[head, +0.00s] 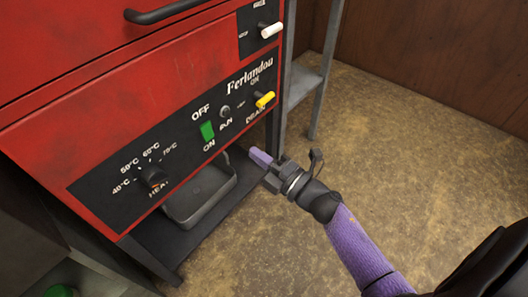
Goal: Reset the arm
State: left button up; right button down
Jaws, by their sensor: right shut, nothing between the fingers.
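My right gripper (261,158) is in the middle of the head view, with its purple fingers shut and nothing between them. It is just in front of the red machine (105,95), low, below the black control panel (190,135) and to the right of the grey tray. Its purple-sleeved arm comes in from the lower right. I cannot tell whether the fingertips touch the machine's frame. My left gripper is not in view.
The panel carries a green switch (207,131), a black heat knob (153,177), a yellow lever (265,99) and a white lever (271,30). A grey tray (200,200) sits on the shelf beneath. A metal stand (325,70) is behind. Open floor (430,160) lies to the right.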

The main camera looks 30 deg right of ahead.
jog(key=shift+s+d, duration=0.15)
jog(key=shift+s, duration=0.25)
